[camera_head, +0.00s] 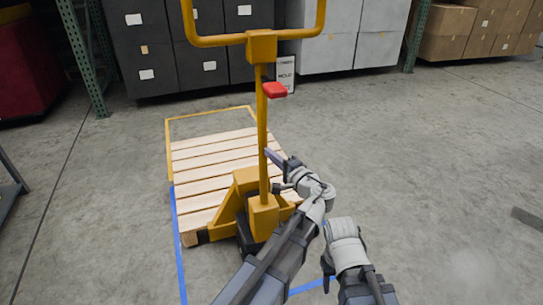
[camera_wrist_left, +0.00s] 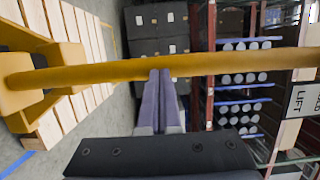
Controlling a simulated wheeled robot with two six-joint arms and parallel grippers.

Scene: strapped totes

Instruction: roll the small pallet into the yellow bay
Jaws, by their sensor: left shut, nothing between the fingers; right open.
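The small slatted wooden pallet (camera_head: 205,175) sits on a yellow pallet jack (camera_head: 262,215). The yellow bay's outline (camera_head: 210,113) shows on the floor beyond and left of the pallet, with bare floor between its far line and the pallet. The jack's upright shaft (camera_head: 262,120) carries a looped handle (camera_head: 250,38) and a red lever (camera_head: 274,90). My left gripper (camera_head: 270,154) is shut and empty beside the shaft. In the left wrist view, its fingertips (camera_wrist_left: 160,75) meet the edge of the yellow shaft (camera_wrist_left: 220,65); contact is unclear. My right gripper (camera_head: 328,272) is low, right of the jack, mostly hidden.
Blue floor tape (camera_head: 178,240) runs along the pallet's near left side. Dark bins (camera_head: 150,75), grey boxes (camera_head: 330,50) and green rack posts (camera_head: 85,60) stand at the back. Open concrete floor lies to the right, with a dark object (camera_head: 527,218) at the edge.

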